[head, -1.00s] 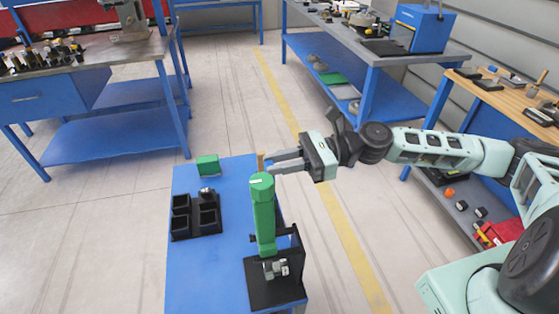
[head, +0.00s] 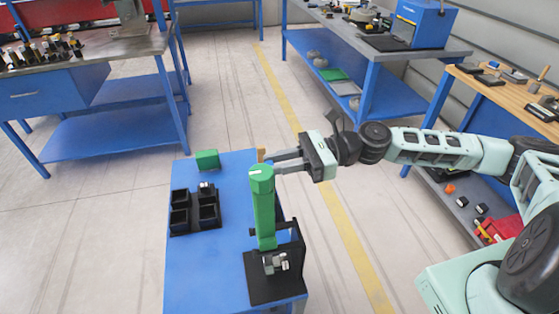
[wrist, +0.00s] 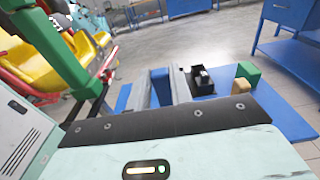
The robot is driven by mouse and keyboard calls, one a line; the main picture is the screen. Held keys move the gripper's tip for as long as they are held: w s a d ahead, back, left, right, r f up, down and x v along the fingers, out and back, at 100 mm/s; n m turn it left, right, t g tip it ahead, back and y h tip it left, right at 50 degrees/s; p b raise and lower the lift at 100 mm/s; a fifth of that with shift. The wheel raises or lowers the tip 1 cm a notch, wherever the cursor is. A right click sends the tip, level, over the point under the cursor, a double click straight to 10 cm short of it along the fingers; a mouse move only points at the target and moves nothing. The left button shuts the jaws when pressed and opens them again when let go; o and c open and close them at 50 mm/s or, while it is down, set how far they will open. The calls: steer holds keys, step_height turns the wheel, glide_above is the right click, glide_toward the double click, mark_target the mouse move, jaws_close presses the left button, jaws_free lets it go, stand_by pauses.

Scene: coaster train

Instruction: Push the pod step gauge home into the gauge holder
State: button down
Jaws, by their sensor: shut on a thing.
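My gripper (head: 279,162) is level, points left and is just behind the top of a green post (head: 263,205). Its two grey fingers are also in the wrist view (wrist: 162,88), with a blue strip between them. I cannot tell whether that strip is the held piece or the table behind. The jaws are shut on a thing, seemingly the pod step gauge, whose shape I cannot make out. I cannot tell which part is the gauge holder. A small tan block (head: 261,154) stands past the fingertips and shows apart from them in the wrist view (wrist: 240,87).
The green post stands upright on a black stand (head: 275,290) at the near end of the blue table (head: 190,270). A black compartment tray (head: 181,222) and a green block (head: 207,160) are left of it. The near left tabletop is bare. Other benches stand farther off.

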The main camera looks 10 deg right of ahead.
steer(key=shift+f+b, duration=1.15)
steer(key=shift+f, duration=0.95)
steer(key=shift+c, duration=1.9)
jaws_free()
steer(key=d, duration=0.7)
steer(key=shift+r+p, duration=0.2)
steer(key=shift+p, duration=0.15)
